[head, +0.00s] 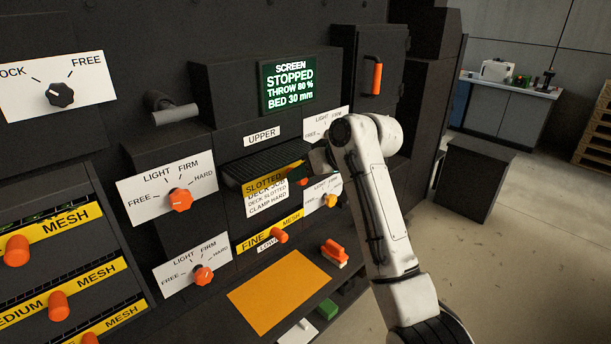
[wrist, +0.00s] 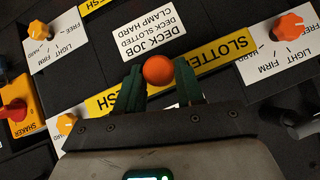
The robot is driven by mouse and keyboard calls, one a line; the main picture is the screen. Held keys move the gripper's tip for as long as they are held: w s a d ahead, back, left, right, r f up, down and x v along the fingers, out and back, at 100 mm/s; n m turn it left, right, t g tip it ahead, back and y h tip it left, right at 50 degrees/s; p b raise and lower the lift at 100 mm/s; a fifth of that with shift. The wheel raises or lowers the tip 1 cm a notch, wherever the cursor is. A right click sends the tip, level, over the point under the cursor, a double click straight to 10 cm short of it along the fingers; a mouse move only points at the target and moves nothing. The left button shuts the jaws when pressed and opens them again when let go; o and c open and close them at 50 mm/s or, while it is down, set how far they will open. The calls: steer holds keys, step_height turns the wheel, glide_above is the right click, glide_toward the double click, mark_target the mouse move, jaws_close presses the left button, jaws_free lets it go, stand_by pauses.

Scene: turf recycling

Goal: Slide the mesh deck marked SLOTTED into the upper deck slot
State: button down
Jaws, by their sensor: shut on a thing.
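The SLOTTED mesh deck (head: 264,182) has a dark grid top and a yellow front strip. In the head view it lies at the opening below the UPPER label (head: 262,135), its front sticking out; how deep it sits is hidden. My gripper (wrist: 160,78) is shut on the deck's round orange knob (wrist: 158,70), with a dark green finger on either side. The yellow SLOTTED strip (wrist: 219,54) runs across the wrist view behind the knob. In the head view my arm partly covers the gripper (head: 314,160).
Clamp dials flank the slots, such as the left upper dial (head: 180,200). A FINE MESH deck (head: 268,236) sits in the lower slot. The job card (head: 267,200) reads DECK SLOTTED, CLAMP HARD. The screen (head: 288,86) reads STOPPED. More mesh decks (head: 60,222) stand in a rack at left.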

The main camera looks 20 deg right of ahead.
mark_target(282, 160)
steer(key=shift+w+a+b, duration=0.2)
steer(key=shift+w+a, duration=0.25)
steer(key=shift+w, duration=0.85)
steer(key=shift+w+a+b, duration=0.25)
steer(key=shift+w+a, duration=0.25)
steer(key=shift+w, duration=0.85)
steer(key=shift+w+a+b, duration=0.2)
steer(key=shift+w+a, duration=0.25)
steer(key=shift+w, duration=0.85)
steer(key=c, duration=0.6)
jaws_free()
steer(key=shift+f, duration=0.2)
steer(key=b+v, duration=0.3)
steer(key=v, duration=0.8)
steer(key=shift+r, duration=0.15)
